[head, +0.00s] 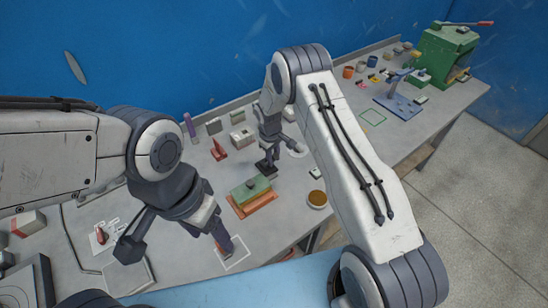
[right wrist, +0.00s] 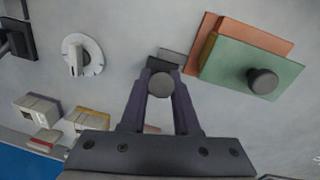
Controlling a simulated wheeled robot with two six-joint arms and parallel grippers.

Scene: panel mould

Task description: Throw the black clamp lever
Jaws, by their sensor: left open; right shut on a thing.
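The black clamp (head: 266,170) stands on the grey bench just behind the green and orange panel mould (head: 263,203). My right gripper (head: 268,146) is above it, pointing down. In the right wrist view its fingers (right wrist: 160,100) are shut on the round grey end of the clamp lever (right wrist: 160,83), with a dark block of the clamp (right wrist: 173,58) beyond. The lever's angle is largely hidden by the fingers. The green lid (right wrist: 235,72) with its dark knob lies beside it. My left gripper (head: 225,246) is open, low over a white outlined square near the bench's front edge.
A white dial (right wrist: 82,55) is on the bench near the clamp. A round dish (head: 317,199) sits right of the mould. A red part (head: 218,150) and small blocks stand behind. A blue stand (head: 400,100) and a green press (head: 445,55) are at the far right.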

